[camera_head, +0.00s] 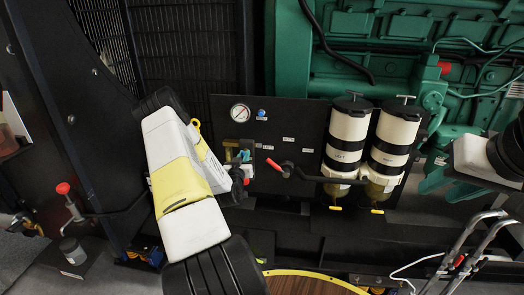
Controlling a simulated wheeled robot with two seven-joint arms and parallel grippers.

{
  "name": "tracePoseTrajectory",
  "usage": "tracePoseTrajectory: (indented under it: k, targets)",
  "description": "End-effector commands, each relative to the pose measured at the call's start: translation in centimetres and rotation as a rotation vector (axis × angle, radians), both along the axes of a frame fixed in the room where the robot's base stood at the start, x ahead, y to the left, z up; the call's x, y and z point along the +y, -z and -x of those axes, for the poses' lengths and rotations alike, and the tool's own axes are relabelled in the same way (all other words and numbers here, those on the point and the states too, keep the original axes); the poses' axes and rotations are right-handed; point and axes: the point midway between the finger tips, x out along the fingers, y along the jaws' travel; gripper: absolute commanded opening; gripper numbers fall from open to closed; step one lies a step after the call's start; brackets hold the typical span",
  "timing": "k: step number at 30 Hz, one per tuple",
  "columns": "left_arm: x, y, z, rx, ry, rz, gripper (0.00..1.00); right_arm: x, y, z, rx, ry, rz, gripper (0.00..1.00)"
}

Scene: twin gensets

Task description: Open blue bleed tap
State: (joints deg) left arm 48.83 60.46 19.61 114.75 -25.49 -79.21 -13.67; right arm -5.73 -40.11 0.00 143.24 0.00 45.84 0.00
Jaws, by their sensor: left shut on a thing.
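The black panel (290,120) carries a small brass fitting with a blue tap handle (245,155), left of the two filters and below a round gauge. My left gripper (240,176) is at this fitting, just below the blue handle. It is shut on what appears to be the blue bleed tap; my own wrist and the dark fingers hide the contact. How far the tap is turned cannot be made out. On my right side only a white and black arm part shows at the right edge; the gripper is out of view.
A red-tipped lever (274,165) sits close to the right of my left gripper. Two black-and-white filters (347,135) (394,140) stand further right. The green engine (380,50) is behind. Another red-knobbed lever (63,189) is at far left. Chrome rails (465,250) stand at lower right.

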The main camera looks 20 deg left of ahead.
Motion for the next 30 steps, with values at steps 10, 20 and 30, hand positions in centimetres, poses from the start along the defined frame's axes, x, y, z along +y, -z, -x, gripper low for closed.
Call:
tracePoseTrajectory:
  k: [10, 20, 30]
  targets:
    - [0.05, 0.18, 0.09, -0.073, -0.001, 0.322, 0.00, 0.00, 0.00, 0.00, 0.000, 0.000, 0.000, 0.36]
    - [0.04, 0.17, 0.10, -0.136, -0.001, 0.578, 0.00, 0.00, 0.00, 0.00, 0.000, 0.000, 0.000, 0.36]
    - [0.03, 0.11, 0.06, -0.172, -0.001, 0.723, 0.00, 0.00, 0.00, 0.00, 0.000, 0.000, 0.000, 0.36]
